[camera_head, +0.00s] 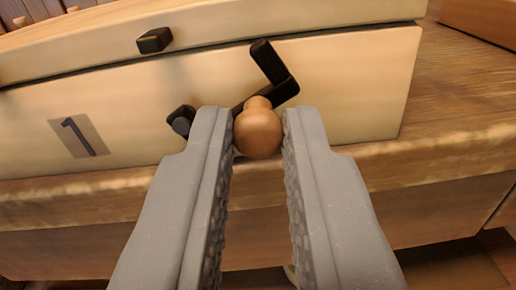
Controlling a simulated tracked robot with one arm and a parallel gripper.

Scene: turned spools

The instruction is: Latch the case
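The pale wooden case (340,95) stands on a wooden surface, with its front marked by a "1" label (78,136). Its lid (250,32) lies down on the body, with a thin seam between them. A black bent latch arm (270,68) is on the body's front, with its upper end near the seam. A black catch block (155,40) sits on the lid, left of and apart from that end. A round wooden knob (258,130) is on the arm. My gripper (258,136) has its fingers on both sides of the knob, seemingly touching it.
The wooden surface (465,95) is clear right of the case. Another wooden object (485,18) lies at the upper right. Several spool-like pieces (35,12) show at the upper left.

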